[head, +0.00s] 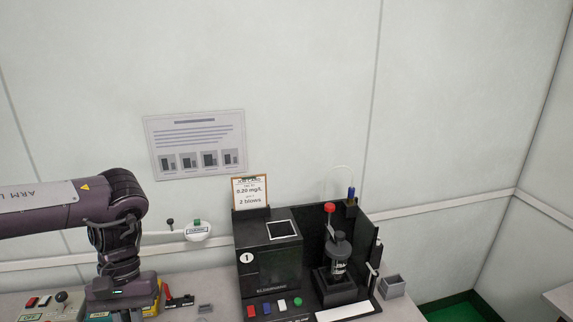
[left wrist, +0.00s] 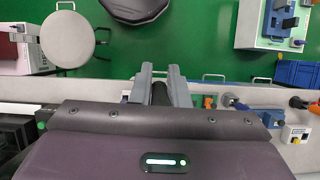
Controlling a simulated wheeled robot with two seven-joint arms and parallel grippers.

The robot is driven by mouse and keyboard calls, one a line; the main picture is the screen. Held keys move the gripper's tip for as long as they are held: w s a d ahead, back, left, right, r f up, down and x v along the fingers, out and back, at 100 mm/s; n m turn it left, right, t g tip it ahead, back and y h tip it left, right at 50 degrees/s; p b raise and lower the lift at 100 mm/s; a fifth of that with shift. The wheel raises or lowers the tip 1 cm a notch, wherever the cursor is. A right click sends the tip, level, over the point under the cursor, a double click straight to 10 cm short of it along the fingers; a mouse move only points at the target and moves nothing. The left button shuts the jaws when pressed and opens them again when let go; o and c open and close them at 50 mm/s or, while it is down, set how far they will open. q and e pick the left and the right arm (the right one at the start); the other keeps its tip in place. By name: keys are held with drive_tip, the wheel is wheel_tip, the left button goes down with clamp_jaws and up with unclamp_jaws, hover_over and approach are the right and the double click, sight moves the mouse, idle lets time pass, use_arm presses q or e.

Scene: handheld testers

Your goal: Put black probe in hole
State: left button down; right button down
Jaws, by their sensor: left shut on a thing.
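My left gripper (left wrist: 160,72) shows in the left wrist view with its two grey fingers around a dark, narrow thing (left wrist: 159,93), apparently the black probe; most of it is hidden by my wrist. In the head view my left arm reaches down at the left and its fingers are not visible. A black instrument (head: 268,262) marked 1 stands right of the arm, with a pale-framed square (head: 283,230) on its top. A black cylindrical fitting (head: 339,255) stands in its right bay. I cannot tell which opening is the hole. My right gripper is not in view.
Coloured buttons (head: 281,306) line the instrument's front. A red-topped post (head: 330,208) and a small grey box (head: 392,286) stand at its right. Small black pieces (head: 180,301) lie between arm and instrument. A control box (head: 52,306) sits at far left.

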use_arm(q)
drive_tip(key=d+r+m+y, duration=0.1)
drive_tip(key=d+r+m, duration=0.1)
drive_tip(key=d, duration=0.7)
drive_tip(key=f+b, duration=0.5)
drive_tip(key=shift+s+a+f+b, duration=0.15)
drive_tip(key=shift+s+f+b, duration=0.1)
drive_tip(key=shift+f+b, duration=0.1)
drive_tip(key=shift+m, duration=0.4)
